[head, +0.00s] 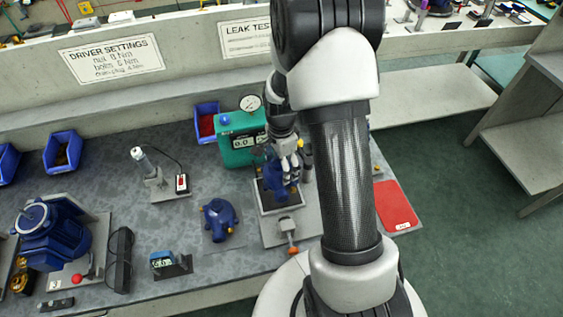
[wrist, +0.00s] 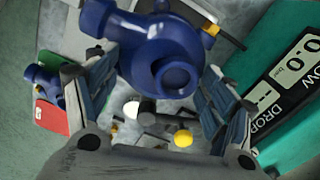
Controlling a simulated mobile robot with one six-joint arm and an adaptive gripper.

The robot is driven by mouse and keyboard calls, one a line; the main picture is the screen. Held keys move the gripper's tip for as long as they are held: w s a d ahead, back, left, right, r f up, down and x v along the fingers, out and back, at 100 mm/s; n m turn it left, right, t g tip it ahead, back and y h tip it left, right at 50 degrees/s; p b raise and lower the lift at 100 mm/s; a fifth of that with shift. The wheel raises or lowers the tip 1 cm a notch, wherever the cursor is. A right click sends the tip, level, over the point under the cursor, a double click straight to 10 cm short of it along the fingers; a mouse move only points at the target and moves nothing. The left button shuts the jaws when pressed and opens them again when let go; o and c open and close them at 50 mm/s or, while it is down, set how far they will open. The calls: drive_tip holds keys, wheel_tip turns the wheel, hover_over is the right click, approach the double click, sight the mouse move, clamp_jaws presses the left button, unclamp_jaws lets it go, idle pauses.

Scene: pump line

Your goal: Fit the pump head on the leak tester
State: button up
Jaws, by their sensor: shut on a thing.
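The blue pump head (head: 273,178) is in my gripper (head: 290,160), above the leak tester's dark plate. In the wrist view the pump head (wrist: 165,55) sits between the two fingers (wrist: 158,100), its round port facing the camera. The leak tester has a green box (head: 240,145) with a dial gauge and display, and a pale-rimmed dark plate (head: 280,208) in front. The green box is at the right of the wrist view (wrist: 295,90). I cannot tell whether the pump head touches the plate; its underside is hidden.
A second blue pump head (head: 219,220) stands on the bench to the left. A clamp with an orange handle (head: 289,238) is at the plate's front. A red mat (head: 396,205) lies to the right. A driver stand (head: 152,175) and blue motor (head: 52,232) are further left. My arm hides part of the bench.

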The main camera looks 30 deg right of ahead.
drive_tip(key=shift+f+b, duration=0.45)
drive_tip(key=shift+f, duration=0.45)
drive_tip(key=shift+f+b, duration=2)
drive_tip(key=shift+f, duration=0.95)
idle(1.2)
drive_tip(key=o, duration=1.7)
drive_tip(key=shift+c, duration=0.2)
drive_tip(key=shift+r+p, duration=3.45)
drive_tip(key=shift+r, duration=1.1)
